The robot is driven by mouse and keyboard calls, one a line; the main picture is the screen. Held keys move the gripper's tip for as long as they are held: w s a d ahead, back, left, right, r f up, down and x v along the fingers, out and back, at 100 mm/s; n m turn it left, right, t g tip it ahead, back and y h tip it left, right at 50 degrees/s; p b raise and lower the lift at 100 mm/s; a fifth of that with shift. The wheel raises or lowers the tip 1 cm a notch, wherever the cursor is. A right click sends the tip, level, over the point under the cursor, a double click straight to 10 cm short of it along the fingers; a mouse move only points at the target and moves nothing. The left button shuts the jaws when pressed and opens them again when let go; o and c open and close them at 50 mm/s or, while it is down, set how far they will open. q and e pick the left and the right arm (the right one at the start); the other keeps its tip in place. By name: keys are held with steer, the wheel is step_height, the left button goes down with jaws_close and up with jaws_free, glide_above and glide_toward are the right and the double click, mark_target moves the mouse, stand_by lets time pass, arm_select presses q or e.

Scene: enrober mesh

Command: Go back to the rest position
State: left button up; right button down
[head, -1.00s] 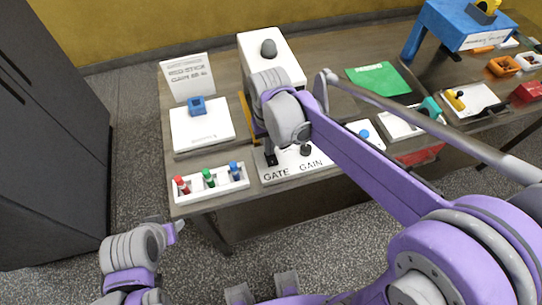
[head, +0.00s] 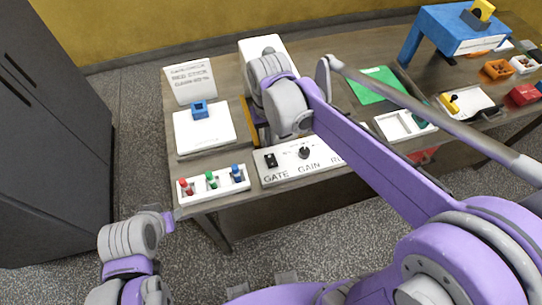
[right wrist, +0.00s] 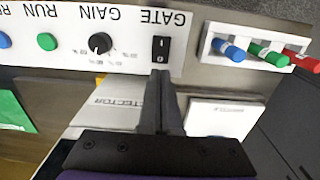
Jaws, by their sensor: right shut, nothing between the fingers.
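My right gripper (right wrist: 161,85) is shut and empty, as its wrist view shows. Its fingertips appear just in front of the black GATE switch (right wrist: 161,49) on the white control panel (right wrist: 130,62); I cannot tell the exact gap. In the head view my right arm reaches in from the right, and the dark gripper body (head: 262,132) is mostly hidden behind the wrist. The GATE switch (head: 271,160) shows clear in the head view. Part of my left arm shows at the lower left, but its fingers are not seen.
A white rack (head: 214,191) with red, green and blue pegs stands left of the panel. Behind it are a white plate with a blue block (head: 200,109) and a sign (head: 190,83). A green sheet (head: 376,84) and a blue stand (head: 462,33) are farther right. Floor is clear in front.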

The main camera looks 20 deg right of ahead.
steer(key=shift+r, duration=0.5)
steer(key=s+d+f+t, duration=0.4)
steer(key=s+d+t, duration=0.1)
steer(key=s, duration=0.7)
steer(key=shift+d+t, duration=0.4)
steer(key=shift+d, duration=0.45)
